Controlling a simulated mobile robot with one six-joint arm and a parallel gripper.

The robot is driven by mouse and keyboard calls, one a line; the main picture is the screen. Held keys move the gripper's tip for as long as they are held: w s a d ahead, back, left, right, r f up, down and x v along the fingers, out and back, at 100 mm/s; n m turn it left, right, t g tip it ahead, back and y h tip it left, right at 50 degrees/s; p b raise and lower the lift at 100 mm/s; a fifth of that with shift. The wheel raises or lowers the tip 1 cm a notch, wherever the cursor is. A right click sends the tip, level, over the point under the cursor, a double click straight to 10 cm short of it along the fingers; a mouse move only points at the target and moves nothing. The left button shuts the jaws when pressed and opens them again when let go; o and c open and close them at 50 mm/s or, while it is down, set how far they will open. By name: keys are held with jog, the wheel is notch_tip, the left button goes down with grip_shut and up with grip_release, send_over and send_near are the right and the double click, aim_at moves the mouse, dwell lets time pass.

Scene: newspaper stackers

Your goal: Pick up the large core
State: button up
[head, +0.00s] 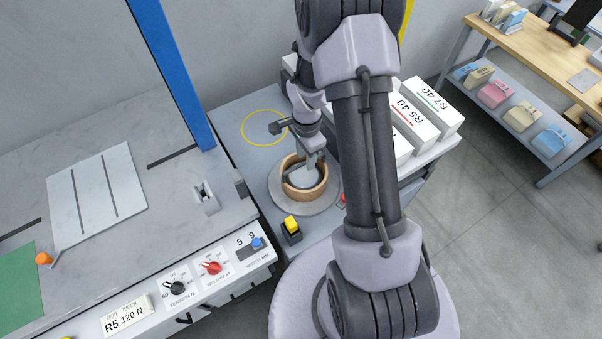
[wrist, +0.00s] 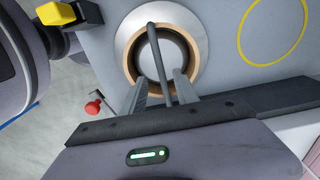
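A tan ring-shaped core (head: 291,188) sits on a round grey plate (head: 327,200) on the grey bench, around a pale hub. In the wrist view the core (wrist: 129,62) is partly hidden behind my fingers and a dark rod (wrist: 155,55) that crosses its middle. My gripper (head: 312,160) points down over the core's far side in the head view. In the wrist view my gripper (wrist: 162,80) has its two fingers apart, with the tips over the near part of the ring. Nothing visible is clamped between them. Whether the fingers touch the core is unclear.
A yellow-topped button (head: 291,223) and a red knob (wrist: 93,107) are close to the plate. A blue post (head: 170,70) stands at left. White boxes (head: 432,108) stand at right. The yellow circle (head: 264,128) on the bench appears mostly empty.

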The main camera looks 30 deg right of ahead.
aim_at(304, 164)
jog(key=f+b, duration=0.1)
jog(key=f, duration=0.2)
jog(key=f+b, duration=0.1)
jog(key=f, duration=0.3)
jog(key=shift+w+a+f+b, duration=0.15)
jog(key=shift+a+b, duration=0.05)
jog(key=shift+b, duration=0.1)
grip_shut()
jog(key=shift+r, duration=0.2)
dwell(0.7)
